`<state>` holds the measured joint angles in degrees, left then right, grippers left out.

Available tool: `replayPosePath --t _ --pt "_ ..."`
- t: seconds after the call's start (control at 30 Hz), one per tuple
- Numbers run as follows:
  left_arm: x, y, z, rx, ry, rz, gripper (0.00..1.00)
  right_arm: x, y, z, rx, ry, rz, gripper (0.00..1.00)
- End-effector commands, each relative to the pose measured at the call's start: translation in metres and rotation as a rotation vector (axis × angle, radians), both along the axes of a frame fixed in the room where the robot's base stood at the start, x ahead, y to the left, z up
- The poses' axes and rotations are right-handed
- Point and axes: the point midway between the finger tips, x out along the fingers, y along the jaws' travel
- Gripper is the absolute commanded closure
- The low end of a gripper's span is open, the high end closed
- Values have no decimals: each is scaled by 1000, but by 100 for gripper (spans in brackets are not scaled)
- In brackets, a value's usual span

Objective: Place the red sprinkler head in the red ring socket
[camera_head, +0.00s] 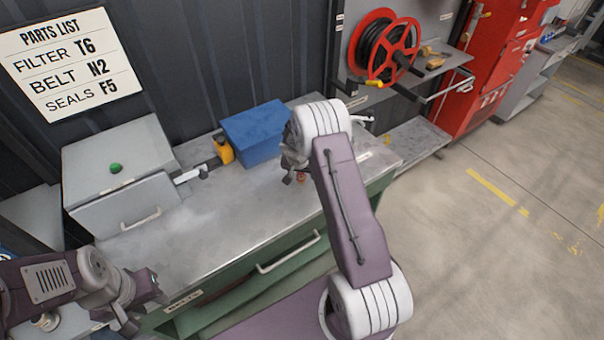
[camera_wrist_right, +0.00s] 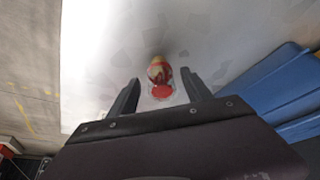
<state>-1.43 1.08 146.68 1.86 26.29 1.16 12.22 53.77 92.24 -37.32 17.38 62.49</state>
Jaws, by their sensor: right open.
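The sprinkler head, a small red and brass-coloured piece (camera_wrist_right: 158,69) with a round red end, is on the grey bench top in the right wrist view. In the head view only a bit of red (camera_head: 301,177) shows beneath my right gripper (camera_head: 294,180). In the right wrist view my right gripper (camera_wrist_right: 161,80) is open, with one finger on each side of the piece; I cannot tell whether they touch it. My left gripper (camera_head: 143,302) is at the lower left, by the bench's front edge; its jaws are unclear. I cannot make out a red ring socket.
A blue box (camera_head: 256,133) stands behind my right gripper, with a yellow item (camera_head: 223,149) beside it. The bench top (camera_head: 215,220) between is clear. A red hose reel (camera_head: 384,48) hangs behind.

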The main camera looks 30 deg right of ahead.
Motion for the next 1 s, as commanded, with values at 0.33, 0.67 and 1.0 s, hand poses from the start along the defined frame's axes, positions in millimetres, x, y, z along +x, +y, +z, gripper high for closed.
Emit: replayPosePath --t 0.33,0.67,1.0 --pt "0 0 0 0 0 0 64 0 0 -1 -1 -1 0 81" --pt "0 0 0 0 0 0 64 0 0 -1 0 0 0 100" --pt "0 0 -4 0 0 0 64 1 0 42 0 -6 -2 100"
